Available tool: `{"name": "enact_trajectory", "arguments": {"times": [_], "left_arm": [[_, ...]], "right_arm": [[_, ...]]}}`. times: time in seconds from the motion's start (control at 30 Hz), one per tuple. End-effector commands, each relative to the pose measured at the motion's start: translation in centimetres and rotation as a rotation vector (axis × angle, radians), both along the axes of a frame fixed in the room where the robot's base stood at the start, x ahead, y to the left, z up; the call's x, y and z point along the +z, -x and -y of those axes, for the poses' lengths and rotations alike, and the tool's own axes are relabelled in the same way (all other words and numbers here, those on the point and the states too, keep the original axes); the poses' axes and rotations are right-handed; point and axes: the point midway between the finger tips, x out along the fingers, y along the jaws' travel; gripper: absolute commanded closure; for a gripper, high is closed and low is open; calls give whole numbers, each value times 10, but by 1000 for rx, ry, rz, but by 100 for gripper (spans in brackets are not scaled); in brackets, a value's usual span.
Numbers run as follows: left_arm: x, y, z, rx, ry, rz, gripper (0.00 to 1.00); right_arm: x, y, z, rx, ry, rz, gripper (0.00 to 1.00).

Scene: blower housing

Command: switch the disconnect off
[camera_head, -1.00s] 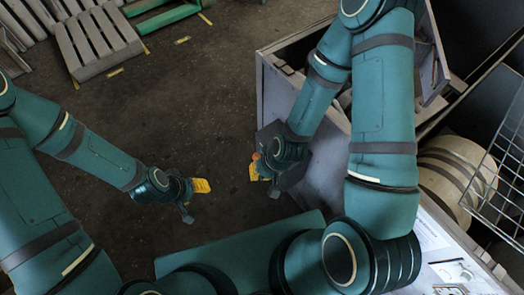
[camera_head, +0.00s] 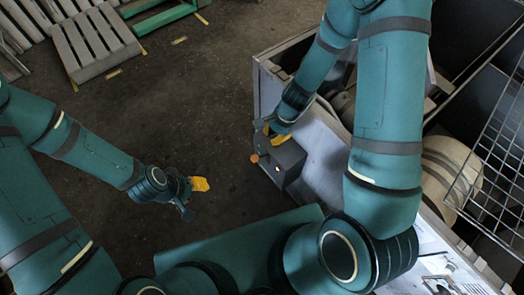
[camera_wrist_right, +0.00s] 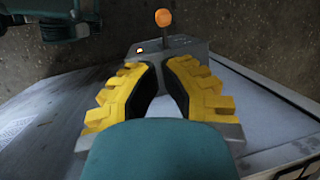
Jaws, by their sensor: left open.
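The disconnect is a grey box (camera_head: 283,160) on the outer wall of the housing, with an orange ball-ended lever (camera_head: 254,158) and a small lit red-orange lamp (camera_head: 278,169). In the right wrist view, the box (camera_wrist_right: 182,47) lies beyond my fingertips, its orange knob (camera_wrist_right: 163,17) upright above it. My right gripper (camera_head: 272,131) is just above the box in the head view; in its wrist view, the yellow fingers (camera_wrist_right: 160,64) come nearly together with nothing between them. Whether they touch the box I cannot tell. My left gripper (camera_head: 197,192) is open and empty over the floor.
The open-topped housing (camera_head: 325,150) stands right of the disconnect, partly hidden by my right arm. A beige drum (camera_head: 450,168) and a wire basket (camera_head: 495,150) are at the right. Wooden pallets (camera_head: 92,42) lie at the upper left. The floor between my grippers is clear.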

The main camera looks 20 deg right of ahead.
Motion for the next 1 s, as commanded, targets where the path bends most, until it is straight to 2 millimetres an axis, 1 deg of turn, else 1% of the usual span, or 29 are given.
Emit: {"name": "enact_trajectory", "arguments": {"times": [0.17, 0.5, 0.7, 0.83, 1.0], "left_arm": [[-8, -1, 0, 0, 0, 2, 53], [-33, -5, -1, 2, -3, 13, 53], [-44, -8, -1, 3, -4, 19, 53], [-49, -9, -1, 4, -4, 22, 53], [-51, -10, -1, 5, -4, 23, 53]], "right_arm": [[-17, -1, -4, 2, 0, -2, 100], [-81, -5, -22, 1, -1, -3, 100], [-113, -7, -32, 3, 0, -2, 100], [-126, -9, -36, 1, 0, -1, 100], [-133, -10, -38, 1, 0, -1, 100]]}}
